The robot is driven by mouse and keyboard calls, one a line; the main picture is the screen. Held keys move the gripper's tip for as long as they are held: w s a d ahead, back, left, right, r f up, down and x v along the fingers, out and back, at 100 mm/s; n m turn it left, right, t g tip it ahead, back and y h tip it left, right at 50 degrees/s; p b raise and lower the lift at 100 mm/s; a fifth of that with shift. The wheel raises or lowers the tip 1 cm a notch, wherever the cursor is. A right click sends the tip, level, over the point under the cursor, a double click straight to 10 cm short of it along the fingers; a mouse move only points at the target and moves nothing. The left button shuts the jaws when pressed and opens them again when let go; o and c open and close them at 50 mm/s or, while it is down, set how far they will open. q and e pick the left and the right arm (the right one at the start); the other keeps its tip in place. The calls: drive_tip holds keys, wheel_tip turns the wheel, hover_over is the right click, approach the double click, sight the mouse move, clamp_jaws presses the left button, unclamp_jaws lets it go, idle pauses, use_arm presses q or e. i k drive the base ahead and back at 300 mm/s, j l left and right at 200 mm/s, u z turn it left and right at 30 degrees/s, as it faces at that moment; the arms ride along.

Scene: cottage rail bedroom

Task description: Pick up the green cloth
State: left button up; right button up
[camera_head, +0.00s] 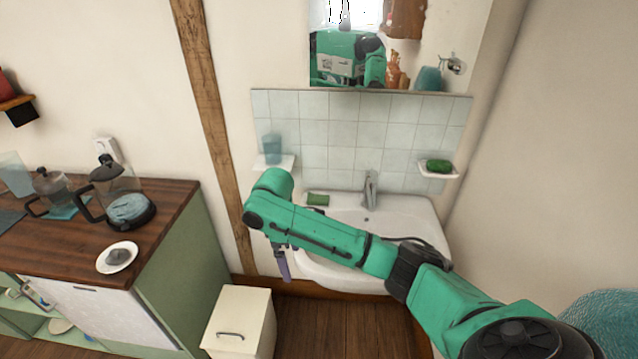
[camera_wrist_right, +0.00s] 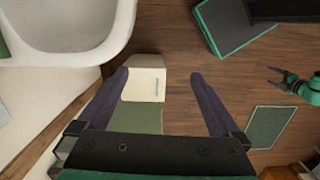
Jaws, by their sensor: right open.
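A small flat green piece (camera_head: 318,199), which looks like the green cloth, lies on the left rim of the white sink (camera_head: 415,212). Another green item (camera_head: 438,165) sits on the wall dish to the right; I cannot tell whether it is cloth or sponge. My right gripper (camera_head: 283,264) points down in front of the sink's left side, below the rim and apart from the cloth. In the right wrist view my right gripper (camera_wrist_right: 158,78) is open and empty. A green edge (camera_wrist_right: 3,45) shows at far left there. A small green arm end with dark fingers (camera_wrist_right: 275,82), probably my left gripper, shows at right.
A cream cabinet (camera_head: 240,318) stands on the floor below my right gripper. A wooden counter (camera_head: 165,205) with a coffee maker (camera_head: 118,190) and white saucer (camera_head: 117,257) is at left. A glass (camera_head: 272,149) stands on a wall shelf. A mirror hangs above the tiles.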

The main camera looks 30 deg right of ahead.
sight(312, 198)
drive_tip(key=i+l, duration=1)
drive_tip(key=l, duration=0.15)
